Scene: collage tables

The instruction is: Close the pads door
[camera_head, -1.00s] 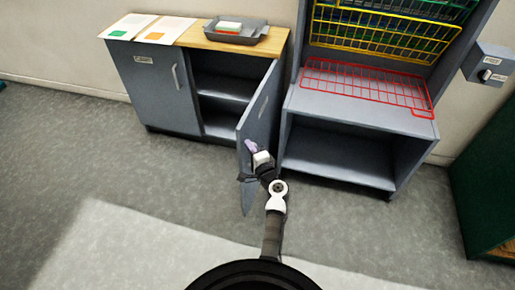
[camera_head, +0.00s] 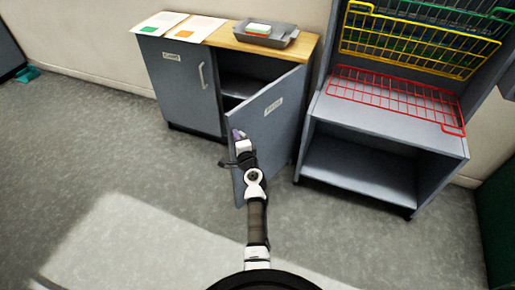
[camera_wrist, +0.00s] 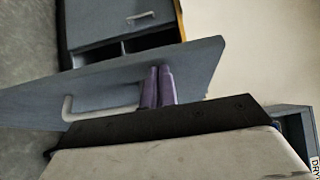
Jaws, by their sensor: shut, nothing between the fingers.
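The pads door (camera_head: 275,130) is the right-hand door of a low grey cabinet. It stands partly open, its labelled outer face towards me, with dark shelf space (camera_head: 238,88) showing behind it. My gripper (camera_head: 237,134) is at the door's free edge side, in front of the outer face. In the wrist view, the closed purple fingers (camera_wrist: 158,88) lie against or very near the door panel (camera_wrist: 110,82); I cannot tell if they touch. The door's pale handle (camera_wrist: 68,108) shows left of the fingers. My wrist hides part of the door.
The cabinet's left door (camera_head: 185,85) is shut. A grey tray (camera_head: 262,38) and paper sheets (camera_head: 198,28) lie on top. A grey rack unit (camera_head: 360,165) with a red wire shelf (camera_head: 395,100) stands close on the right.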

